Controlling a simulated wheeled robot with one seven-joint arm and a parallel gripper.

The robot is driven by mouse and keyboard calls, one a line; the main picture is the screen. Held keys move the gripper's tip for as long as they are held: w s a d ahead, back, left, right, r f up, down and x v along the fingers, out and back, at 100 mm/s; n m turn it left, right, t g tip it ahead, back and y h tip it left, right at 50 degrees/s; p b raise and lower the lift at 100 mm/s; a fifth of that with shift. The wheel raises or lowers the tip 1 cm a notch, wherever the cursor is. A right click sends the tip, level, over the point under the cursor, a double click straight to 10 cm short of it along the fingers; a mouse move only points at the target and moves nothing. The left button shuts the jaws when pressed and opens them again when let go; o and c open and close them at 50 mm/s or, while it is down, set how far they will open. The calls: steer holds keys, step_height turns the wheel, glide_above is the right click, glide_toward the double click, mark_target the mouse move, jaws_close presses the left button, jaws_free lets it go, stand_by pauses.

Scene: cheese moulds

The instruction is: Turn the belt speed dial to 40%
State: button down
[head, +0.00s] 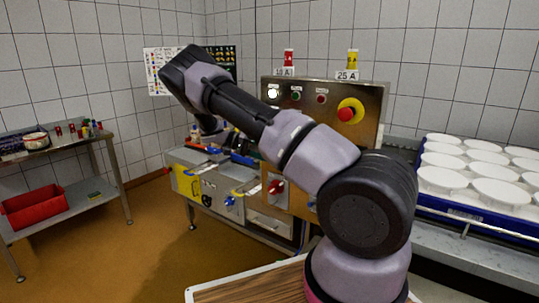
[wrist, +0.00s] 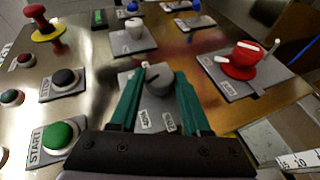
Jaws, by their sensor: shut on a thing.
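In the wrist view a dark grey round dial (wrist: 158,84) stands on a light plate, with a white pointer mark on its far left side. Small labels on the near side of the plate are too blurred to read, so I cannot tell its setting. My gripper (wrist: 160,76) has its two green fingers on either side of this dial and is shut on it.
Around the dial are a green START button (wrist: 60,136), a black STOP button (wrist: 65,80), a red rotary switch (wrist: 242,60), a pale knob (wrist: 134,29) and a red mushroom button (wrist: 40,22). In the head view, white moulds (head: 495,192) stand at right and a side table (head: 60,146) at left.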

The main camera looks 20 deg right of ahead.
steer(key=shift+f+n+g+h, duration=0.15)
steer(key=shift+n+g+h, duration=0.15)
steer(key=shift+g+h, duration=0.35)
steer(key=shift+f+n+g+h, duration=0.15)
steer(key=shift+n+g+h, duration=0.25)
steer(key=shift+h, duration=0.45)
steer(key=shift+c, duration=1.9)
jaws_free()
steer(key=shift+a, duration=0.1)
steer(key=v, duration=1)
steer(key=shift+w+a+f, duration=0.2)
steer(key=shift+w+a, duration=0.1)
steer(key=shift+a, duration=0.1)
